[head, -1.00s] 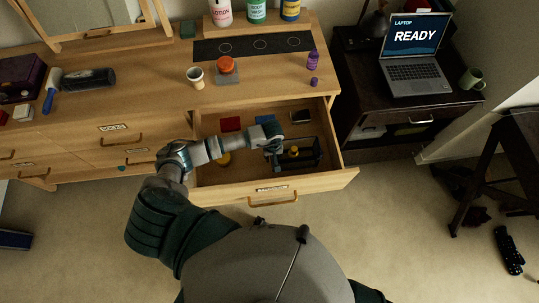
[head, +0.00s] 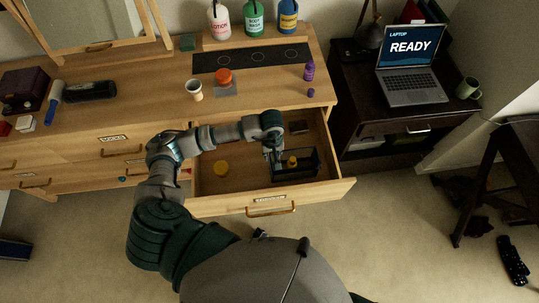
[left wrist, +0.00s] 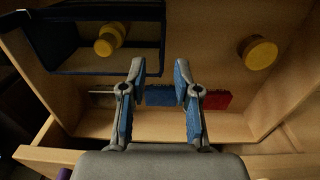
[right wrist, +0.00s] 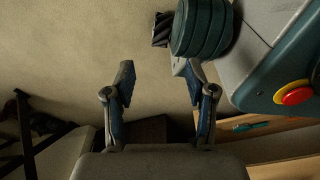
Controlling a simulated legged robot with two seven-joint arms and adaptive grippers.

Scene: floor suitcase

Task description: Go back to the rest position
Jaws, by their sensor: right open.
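My left gripper (head: 275,153) hangs over the open drawer (head: 240,195), beside a dark open-topped box that holds a yellow knob-like piece (head: 291,161). In the left wrist view its fingers (left wrist: 160,85) are apart with nothing between them. Below them lie a blue flat piece (left wrist: 160,95) and a red flat piece (left wrist: 217,99) in the drawer. My right gripper shows only in its own wrist view (right wrist: 158,90); its fingers are apart and empty, with carpet beyond them.
A second yellow round piece (head: 221,168) lies in the drawer. The dresser top holds a cup (head: 194,90), an orange-lidded jar (head: 224,77) and several bottles. A dark side table with a laptop (head: 411,75) stands at the right.

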